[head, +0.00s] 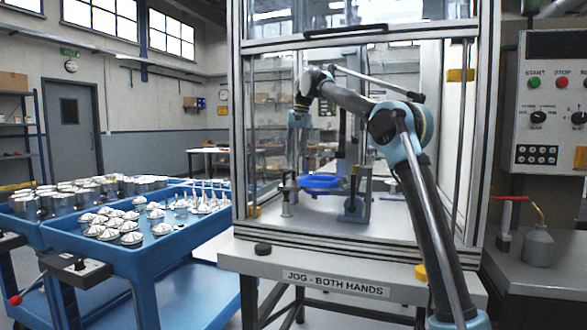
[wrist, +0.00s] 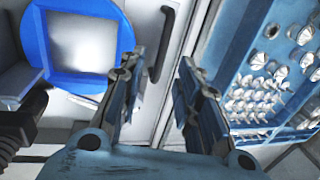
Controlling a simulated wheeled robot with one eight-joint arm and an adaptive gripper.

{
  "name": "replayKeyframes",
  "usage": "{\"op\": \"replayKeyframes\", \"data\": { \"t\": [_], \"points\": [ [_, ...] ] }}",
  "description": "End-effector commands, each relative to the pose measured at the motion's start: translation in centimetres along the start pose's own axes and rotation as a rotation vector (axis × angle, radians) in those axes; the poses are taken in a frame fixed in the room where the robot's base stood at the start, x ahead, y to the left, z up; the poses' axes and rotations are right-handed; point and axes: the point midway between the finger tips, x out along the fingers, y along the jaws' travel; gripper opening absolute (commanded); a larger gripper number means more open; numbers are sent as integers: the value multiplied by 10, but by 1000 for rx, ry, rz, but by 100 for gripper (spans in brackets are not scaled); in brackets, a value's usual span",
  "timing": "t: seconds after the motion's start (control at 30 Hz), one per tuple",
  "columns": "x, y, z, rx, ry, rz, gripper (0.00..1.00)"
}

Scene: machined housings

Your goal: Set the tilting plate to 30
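The blue plate (head: 320,183) sits inside the framed machine enclosure, on a grey mount. In the wrist view a blue round plate with a pale square centre (wrist: 88,48) fills the upper left. I cannot read its tilt angle or any scale. My gripper (head: 298,125) hangs down at the end of my arm, up and to the left of the plate in the head view. In the wrist view its two fingers (wrist: 160,60) are spread apart with nothing held between them. The plate is left of the fingers and apart from them.
The enclosure frame (head: 238,130) surrounds the plate; a dark bar handle (head: 345,31) crosses its upper front. A blue cart (head: 100,262) with several metal parts stands at left. A control panel (head: 550,105) and an oil can (head: 538,246) are at right.

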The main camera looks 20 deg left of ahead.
Motion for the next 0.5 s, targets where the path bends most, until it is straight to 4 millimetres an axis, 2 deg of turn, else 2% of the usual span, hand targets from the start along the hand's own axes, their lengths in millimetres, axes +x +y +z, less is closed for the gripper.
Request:
{"op": "replayKeyframes", "data": {
  "t": [0.23, 0.5],
  "points": [
    [12, -5, 4, -6, -1, 0, 31],
    [48, -6, 5, -9, -2, 0, 31]
  ]
}}
